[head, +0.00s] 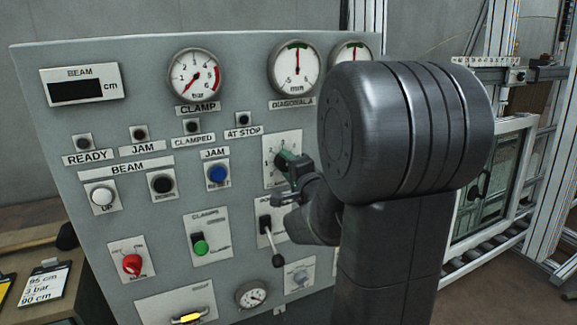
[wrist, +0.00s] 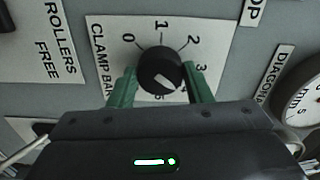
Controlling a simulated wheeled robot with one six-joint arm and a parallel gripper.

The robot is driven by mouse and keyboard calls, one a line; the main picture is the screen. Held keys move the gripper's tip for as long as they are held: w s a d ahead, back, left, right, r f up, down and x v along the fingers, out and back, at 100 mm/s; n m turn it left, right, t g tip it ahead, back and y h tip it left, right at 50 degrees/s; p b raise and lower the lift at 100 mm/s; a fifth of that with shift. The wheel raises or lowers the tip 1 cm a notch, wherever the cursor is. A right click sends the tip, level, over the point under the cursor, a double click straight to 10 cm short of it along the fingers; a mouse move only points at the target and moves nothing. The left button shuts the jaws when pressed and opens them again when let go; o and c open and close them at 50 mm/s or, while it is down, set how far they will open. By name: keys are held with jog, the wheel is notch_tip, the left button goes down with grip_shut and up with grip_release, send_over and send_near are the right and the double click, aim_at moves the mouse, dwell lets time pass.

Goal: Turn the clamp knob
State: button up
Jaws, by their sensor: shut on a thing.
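The clamp knob (wrist: 160,68) is a round black dial on a white plate (wrist: 118,48) lettered CLAMP BAR, with numbers from 0 upward around it. A short white mark shows on the knob's lower right part; I cannot tell which number it stands for. My gripper (wrist: 160,80) is shut on the knob, with one green finger on its left and one on its right.
The grey panel (head: 150,130) carries other controls close by: a blue button (head: 217,174), a black lever (head: 267,232) just below my gripper, a green switch (head: 200,246) and a red knob (head: 132,264). A glazed frame (head: 490,180) stands at the right.

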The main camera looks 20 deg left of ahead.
jog(key=shift+m, duration=0.5)
jog(key=o, duration=1)
jog(key=shift+d, duration=0.1)
jog(key=v, duration=1.3)
jog(key=shift+s+d+b, duration=0.25)
jog(key=shift+d+b, duration=0.05)
jog(key=shift+b, duration=0.1)
jog(key=shift+w+a, duration=0.1)
